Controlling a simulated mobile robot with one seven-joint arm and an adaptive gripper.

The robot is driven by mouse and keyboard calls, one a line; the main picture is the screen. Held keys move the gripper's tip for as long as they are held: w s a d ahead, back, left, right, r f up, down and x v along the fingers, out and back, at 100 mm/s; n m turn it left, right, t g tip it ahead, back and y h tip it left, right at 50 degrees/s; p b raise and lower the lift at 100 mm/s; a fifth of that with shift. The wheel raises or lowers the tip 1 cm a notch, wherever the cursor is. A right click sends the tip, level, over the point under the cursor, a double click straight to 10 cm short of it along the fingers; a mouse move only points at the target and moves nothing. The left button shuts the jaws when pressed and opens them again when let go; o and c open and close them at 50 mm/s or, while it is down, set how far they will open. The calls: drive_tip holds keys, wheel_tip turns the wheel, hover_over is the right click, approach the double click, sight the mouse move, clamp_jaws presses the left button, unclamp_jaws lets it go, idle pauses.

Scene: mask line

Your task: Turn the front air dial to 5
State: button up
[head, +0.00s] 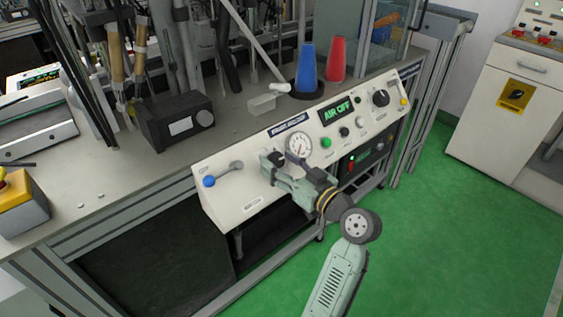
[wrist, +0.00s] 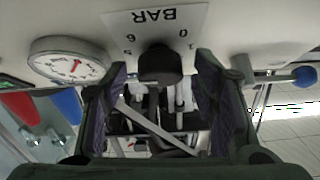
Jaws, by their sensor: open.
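The front air dial (wrist: 160,65) is a black knob on the white panel (head: 226,205). In the wrist view it sits under an upside-down plate (wrist: 157,22) reading BAR, with 0 and 6 among its marks. My gripper (head: 277,165) is at the panel front and hides the dial in the head view. In the wrist view my gripper (wrist: 160,88) is open, with one finger on each side of the dial. Gaps show between the fingers and the knob. The dial's pointer is not readable. A round pressure gauge (head: 299,147) is beside it, also in the wrist view (wrist: 68,61).
A blue-ended lever (head: 209,181) is left of my gripper. A green button (head: 326,143), small knobs, a larger black knob (head: 381,98) and a display (head: 337,111) reading AIR OFF are to the right. Blue (head: 306,70) and red (head: 336,60) cones stand behind the panel.

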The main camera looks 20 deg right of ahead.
drive_tip(key=shift+c, duration=0.5)
drive_tip(key=c, duration=1.1)
drive_tip(key=shift+o, duration=0.2)
drive_tip(key=shift+f+n+y+b, duration=0.15)
drive_tip(key=shift+n+y+b, duration=0.25)
drive_tip(key=shift+b, duration=0.75)
drive_tip(key=o, duration=1.2)
drive_tip(key=shift+c, duration=0.2)
